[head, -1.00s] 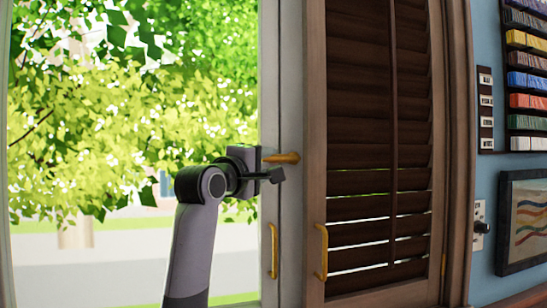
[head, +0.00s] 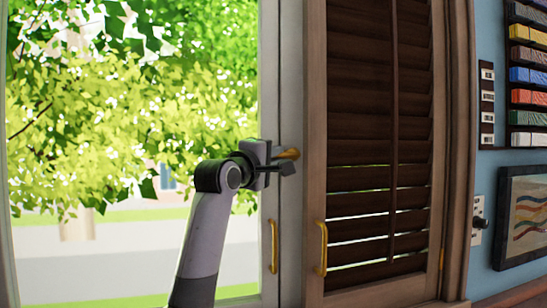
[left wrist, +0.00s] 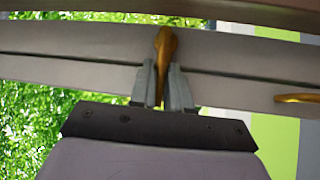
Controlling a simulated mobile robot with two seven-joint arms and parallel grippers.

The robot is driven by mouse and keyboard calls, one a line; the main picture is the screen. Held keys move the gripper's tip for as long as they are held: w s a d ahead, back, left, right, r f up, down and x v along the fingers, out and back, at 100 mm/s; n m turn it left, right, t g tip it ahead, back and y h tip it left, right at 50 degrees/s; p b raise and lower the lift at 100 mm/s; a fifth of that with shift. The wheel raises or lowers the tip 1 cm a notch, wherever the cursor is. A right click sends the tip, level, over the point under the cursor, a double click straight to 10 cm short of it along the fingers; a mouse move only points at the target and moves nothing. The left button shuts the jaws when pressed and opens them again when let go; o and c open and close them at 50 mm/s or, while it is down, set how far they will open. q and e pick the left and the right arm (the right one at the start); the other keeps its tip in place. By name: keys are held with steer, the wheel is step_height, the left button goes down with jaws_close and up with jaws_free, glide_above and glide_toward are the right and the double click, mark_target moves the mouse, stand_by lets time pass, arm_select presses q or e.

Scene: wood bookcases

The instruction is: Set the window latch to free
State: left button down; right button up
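The brass window latch (head: 290,154) sits on the pale window frame (head: 291,220), level with my left gripper (head: 278,168). In the head view the gripper hides part of it. In the left wrist view the latch (left wrist: 165,48) has its wide end at the top and its narrow part running down between the fingers. The left gripper's fingers (left wrist: 162,86) are close together on both sides of the latch, with no clear gap, and look shut on it. The right gripper is not in view.
A brass pull (head: 274,246) is lower on the window frame. Another brass pull (head: 321,248) is on the dark louvred shutter (head: 375,140), close to the right of the window. The window glass with foliage behind it fills the left side.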

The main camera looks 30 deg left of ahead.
arm_select(q)
steer(key=shift+r, duration=0.1)
steer(key=shift+w+d+r+m+g, duration=0.15)
steer(key=shift+r+m+g, duration=0.7)
steer(key=shift+m+g, duration=0.35)
steer(key=shift+w+d+r+m+g, duration=0.15)
steer(key=shift+r+m+g, duration=0.7)
steer(key=shift+m+g, duration=0.35)
steer(key=c, duration=1.1)
jaws_free()
steer(key=shift+c, duration=0.2)
